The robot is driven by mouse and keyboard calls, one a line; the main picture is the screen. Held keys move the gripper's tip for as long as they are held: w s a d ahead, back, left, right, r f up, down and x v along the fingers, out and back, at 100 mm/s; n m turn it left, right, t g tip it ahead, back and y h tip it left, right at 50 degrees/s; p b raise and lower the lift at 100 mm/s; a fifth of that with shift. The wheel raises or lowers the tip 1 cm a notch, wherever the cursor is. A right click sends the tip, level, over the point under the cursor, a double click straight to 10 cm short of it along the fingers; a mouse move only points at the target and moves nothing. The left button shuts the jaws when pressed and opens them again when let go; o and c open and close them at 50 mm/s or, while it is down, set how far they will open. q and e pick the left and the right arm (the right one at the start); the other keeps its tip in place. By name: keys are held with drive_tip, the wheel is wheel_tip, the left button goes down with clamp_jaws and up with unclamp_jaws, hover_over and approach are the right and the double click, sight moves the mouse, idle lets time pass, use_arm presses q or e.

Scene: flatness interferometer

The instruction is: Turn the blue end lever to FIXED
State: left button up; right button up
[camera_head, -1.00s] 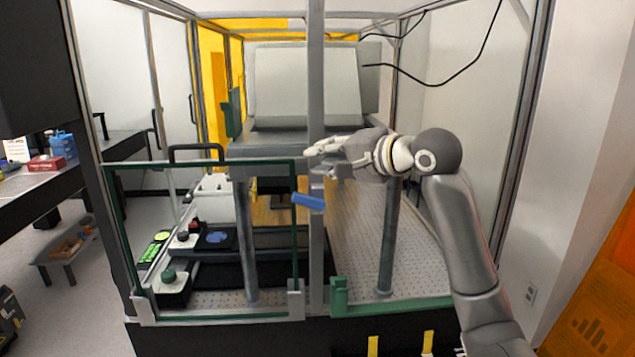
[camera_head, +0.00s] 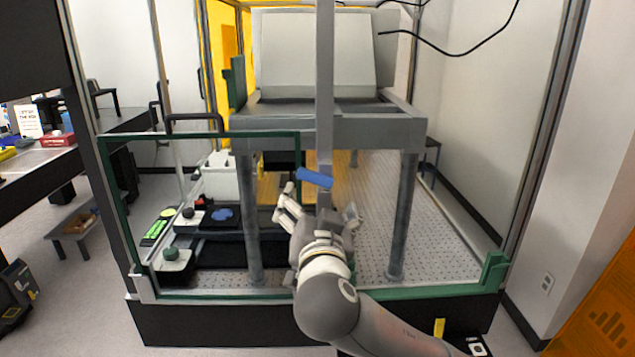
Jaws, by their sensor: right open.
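The blue end lever (camera_head: 315,177) sits on the grey upright post at the front of the enclosure, tilted slightly down to the right. My right gripper (camera_head: 318,206) is open just below and in front of it, with one finger to the left of the post and one to the right. The fingers look apart from the lever, but the depth gap is hard to tell. No FIXED marking is readable. My left gripper is not in view.
The grey post (camera_head: 325,95) rises in front of the gantry (camera_head: 385,132). A green-edged glass panel (camera_head: 215,136) stands at the left front. Dark stages with a blue disc (camera_head: 222,214) lie behind it. The perforated base plate (camera_head: 440,235) is clear on the right.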

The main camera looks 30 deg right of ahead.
sight(315, 180)
drive_tip(key=p+x, duration=0.4)
drive_tip(key=x, duration=0.5)
drive_tip(key=shift+w+d+r, duration=0.1)
drive_tip(key=shift+d+r, duration=0.05)
drive_tip(key=shift+w+d, duration=0.25)
drive_tip(key=shift+w, duration=0.25)
drive_tip(key=shift+c, duration=0.5)
